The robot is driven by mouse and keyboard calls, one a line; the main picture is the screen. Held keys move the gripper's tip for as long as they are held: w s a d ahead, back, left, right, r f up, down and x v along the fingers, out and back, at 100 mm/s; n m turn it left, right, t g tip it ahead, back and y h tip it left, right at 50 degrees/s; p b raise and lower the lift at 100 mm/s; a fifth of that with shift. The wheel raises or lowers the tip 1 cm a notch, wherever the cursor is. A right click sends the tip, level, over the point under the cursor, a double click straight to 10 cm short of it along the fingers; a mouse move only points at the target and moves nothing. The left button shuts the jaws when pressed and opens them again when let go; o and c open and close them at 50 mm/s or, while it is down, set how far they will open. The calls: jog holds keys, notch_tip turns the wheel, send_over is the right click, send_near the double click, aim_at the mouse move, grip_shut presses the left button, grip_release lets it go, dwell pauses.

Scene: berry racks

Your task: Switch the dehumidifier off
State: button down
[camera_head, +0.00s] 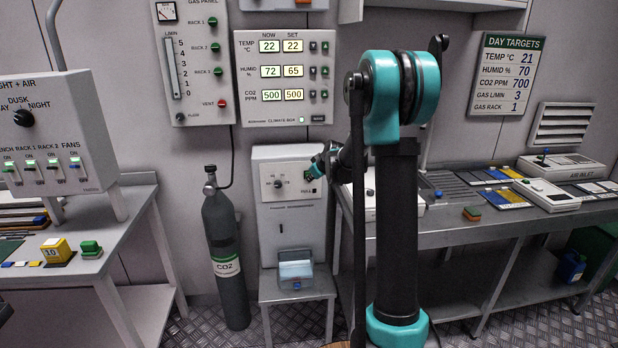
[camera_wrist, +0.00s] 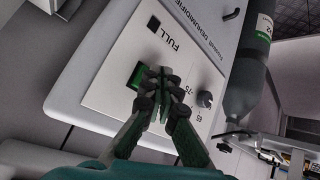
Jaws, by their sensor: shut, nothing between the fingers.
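My gripper (camera_head: 313,172) is at the upper right of this panel. In the wrist view my gripper's fingertips (camera_wrist: 161,80) are together and empty, right beside the green switch and partly over it. I cannot tell whether they touch it.
A water tank (camera_head: 296,270) sits at the dehumidifier's foot on the metal stand (camera_head: 297,296). A grey CO2 cylinder (camera_head: 221,245) stands close to its left. The climate box (camera_head: 285,78) hangs above, reading humidity 72, set 65. A bench (camera_head: 470,228) stands to the right.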

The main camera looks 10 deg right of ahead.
jog(key=shift+s, duration=0.3)
jog(key=shift+s, duration=0.1)
jog(key=shift+s, duration=2.4)
jog(key=s+d+f+m+g+h, duration=0.1)
jog(key=s+f+m, duration=0.1)
jog(key=s, duration=1.1)
jog(key=s+d+f+m+g+h, duration=0.1)
jog(key=s+f+m+g, duration=0.1)
jog(key=s, duration=1.1)
jog(key=s+d+f+m+g+h, duration=0.1)
jog(key=s+f+m, duration=0.2)
jog(key=s, duration=1)
notch_tip(320, 180, down, 2)
jog(key=shift+s+d+f+m+g, duration=0.2)
jog(key=shift+s+d+m+g, duration=0.1)
jog(key=shift+d+g, duration=0.1)
